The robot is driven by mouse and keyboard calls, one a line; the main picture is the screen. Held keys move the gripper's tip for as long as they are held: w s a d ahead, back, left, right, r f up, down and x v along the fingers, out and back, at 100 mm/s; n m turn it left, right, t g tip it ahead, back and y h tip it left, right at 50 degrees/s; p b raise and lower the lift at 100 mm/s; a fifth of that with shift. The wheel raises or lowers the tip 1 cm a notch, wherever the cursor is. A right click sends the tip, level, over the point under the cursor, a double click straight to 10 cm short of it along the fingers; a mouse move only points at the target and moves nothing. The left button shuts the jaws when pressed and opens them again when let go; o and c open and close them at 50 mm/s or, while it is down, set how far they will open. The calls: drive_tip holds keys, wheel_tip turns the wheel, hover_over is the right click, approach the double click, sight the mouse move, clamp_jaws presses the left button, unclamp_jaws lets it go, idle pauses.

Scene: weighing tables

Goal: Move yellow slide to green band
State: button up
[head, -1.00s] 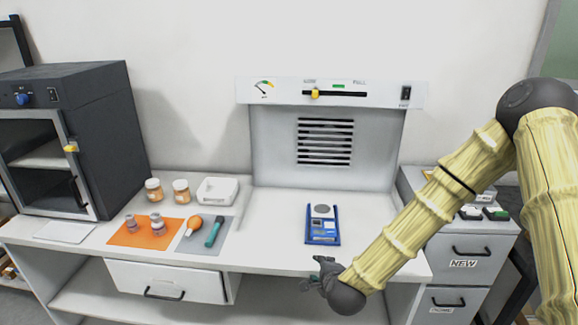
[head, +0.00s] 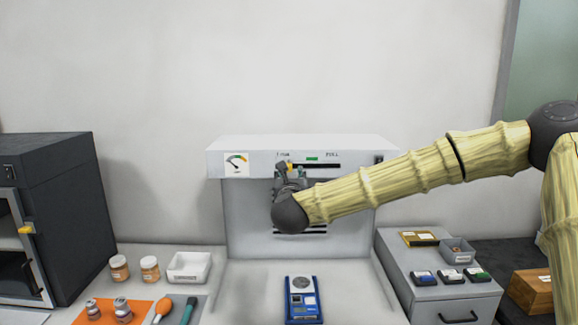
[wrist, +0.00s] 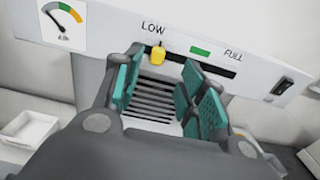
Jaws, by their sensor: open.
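The yellow slide (wrist: 157,55) sits in the dark slot of the white hood's top panel, below and slightly right of the word LOW. The green band (wrist: 201,51) is a short mark above the slot, to the right of the slide, left of the word FULL. My gripper (wrist: 163,68) is open, its teal pads on either side of the slide in the wrist view; contact cannot be told. In the head view my gripper (head: 290,176) is up in front of the panel, and the slide (head: 289,166) shows partly behind it. The green band (head: 312,158) is clear there.
A gauge (wrist: 62,25) is left of the slot and a black switch (wrist: 283,88) right of it. Below, a blue scale (head: 303,309) stands in the hood. Jars and a white tray (head: 188,267) are left; a grey cabinet (head: 440,292) with small boxes is right.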

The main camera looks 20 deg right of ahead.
drive_tip(key=p+x, duration=0.3)
drive_tip(key=x, duration=0.5)
drive_tip(key=shift+w+p, duration=0.3)
drive_tip(key=shift+p, duration=0.05)
drive_tip(key=shift+f, duration=0.1)
drive_tip(key=shift+c, duration=0.5)
clamp_jaws()
